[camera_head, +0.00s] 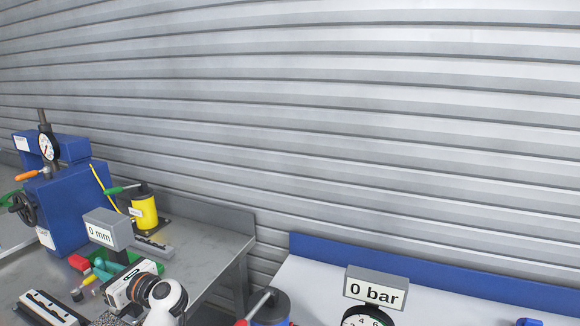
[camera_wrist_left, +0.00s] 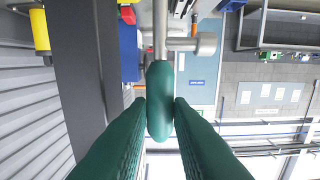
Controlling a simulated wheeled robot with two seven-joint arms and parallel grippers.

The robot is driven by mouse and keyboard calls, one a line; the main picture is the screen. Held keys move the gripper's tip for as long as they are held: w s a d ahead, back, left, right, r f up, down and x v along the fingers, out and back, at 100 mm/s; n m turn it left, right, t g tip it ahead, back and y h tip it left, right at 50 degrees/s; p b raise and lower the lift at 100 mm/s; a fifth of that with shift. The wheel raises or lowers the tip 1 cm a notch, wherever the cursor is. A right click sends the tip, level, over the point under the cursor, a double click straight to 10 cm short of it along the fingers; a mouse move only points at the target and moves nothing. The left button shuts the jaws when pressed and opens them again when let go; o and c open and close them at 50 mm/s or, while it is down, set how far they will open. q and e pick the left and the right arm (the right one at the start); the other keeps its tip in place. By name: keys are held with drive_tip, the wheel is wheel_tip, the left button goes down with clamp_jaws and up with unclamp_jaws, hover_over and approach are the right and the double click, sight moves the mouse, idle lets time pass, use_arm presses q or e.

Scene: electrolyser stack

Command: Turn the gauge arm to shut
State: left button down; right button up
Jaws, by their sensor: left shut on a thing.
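My left gripper (camera_wrist_left: 160,112) has teal fingers that press on both sides of a green oval handle (camera_wrist_left: 160,85) in the left wrist view. A grey rod (camera_wrist_left: 160,30) runs from this handle to a grey cylindrical piece (camera_wrist_left: 206,45); this looks like the gauge arm. The held handle is hard to make out there. My right gripper is not in view.
A yellow cylinder (camera_head: 144,212) and a blue machine with a dial (camera_head: 75,205) stand behind on the left bench. A black-and-silver rail (camera_head: 48,308) lies in front. At the right, a "0 bar" display (camera_head: 376,288) stands above a round gauge (camera_head: 366,319) on a white bench.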

use_arm(q)
drive_tip(key=s+n+b, duration=0.1)
drive_tip(key=b, duration=0.1)
drive_tip(key=s+a+n+b, duration=0.1)
drive_tip(key=s+f+n+b, duration=0.1)
drive_tip(key=s+b, duration=0.1)
drive_tip(key=shift+s+a+n+b, duration=0.1)
drive_tip(key=shift+a+n+b, duration=0.2)
drive_tip(key=shift+a+n, duration=0.1)
drive_tip(key=shift+f, duration=0.1)
drive_tip(key=s+n+b, duration=0.1)
drive_tip(key=b, duration=0.1)
drive_tip(key=s+a+f+n+b, duration=0.1)
drive_tip(key=b, duration=0.2)
drive_tip(key=s+f+n+b, duration=0.1)
drive_tip(key=n+b, duration=0.1)
drive_tip(key=shift+s+a+f+b, duration=0.15)
drive_tip(key=shift+s+a+b, duration=0.05)
drive_tip(key=shift+s+b, duration=0.15)
